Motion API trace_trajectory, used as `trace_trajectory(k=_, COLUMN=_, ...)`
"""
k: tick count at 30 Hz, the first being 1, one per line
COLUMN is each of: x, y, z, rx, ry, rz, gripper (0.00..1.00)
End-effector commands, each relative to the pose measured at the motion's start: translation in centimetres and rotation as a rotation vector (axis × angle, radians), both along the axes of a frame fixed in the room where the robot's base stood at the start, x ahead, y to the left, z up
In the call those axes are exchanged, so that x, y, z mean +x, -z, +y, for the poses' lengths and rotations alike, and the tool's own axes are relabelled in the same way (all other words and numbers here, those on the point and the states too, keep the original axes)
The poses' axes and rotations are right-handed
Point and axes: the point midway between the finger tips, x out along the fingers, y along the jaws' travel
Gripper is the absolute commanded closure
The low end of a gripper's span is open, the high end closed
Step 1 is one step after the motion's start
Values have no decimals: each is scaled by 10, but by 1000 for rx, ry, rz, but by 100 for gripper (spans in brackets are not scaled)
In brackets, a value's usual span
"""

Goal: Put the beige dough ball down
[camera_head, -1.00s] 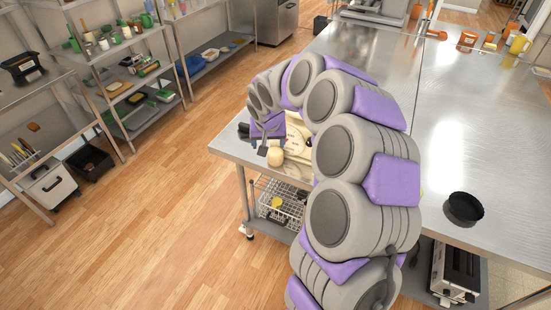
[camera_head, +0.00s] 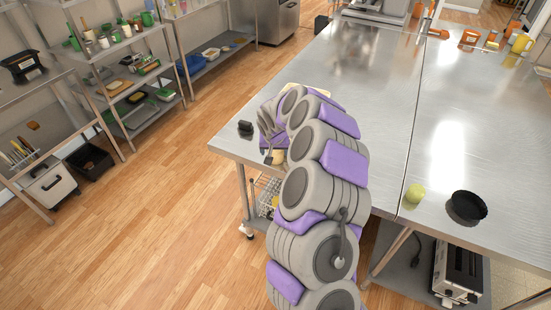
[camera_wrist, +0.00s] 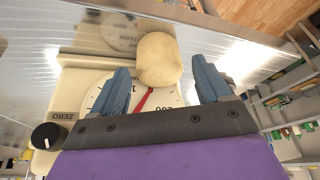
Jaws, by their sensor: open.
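The beige dough ball (camera_wrist: 158,60) is in the upper middle of the wrist view, at and just beyond the fingertips. My gripper (camera_wrist: 162,78) is open, one blue finger on each side of the ball, with a visible gap at least on the right. A cream scale (camera_wrist: 75,85) with a round dial, red needle and black knob lies behind the ball. I cannot tell whether the ball touches the scale. In the head view my arm hides most of the gripper area; a small beige patch (camera_head: 277,157) shows beside it, possibly the ball.
The steel table (camera_head: 385,75) is largely clear beyond my arm. A black bowl (camera_head: 467,206) and a yellow-green cylinder (camera_head: 415,193) stand on its right part. A small black object (camera_head: 245,127) is near the left edge. Shelves (camera_head: 120,85) stand across open wood floor.

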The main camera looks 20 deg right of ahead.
Motion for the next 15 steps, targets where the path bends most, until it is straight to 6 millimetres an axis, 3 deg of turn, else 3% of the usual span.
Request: trace_trajectory(k=15, x=18, y=47, z=-13, rx=-1, ry=1, rz=-2, gripper=23)
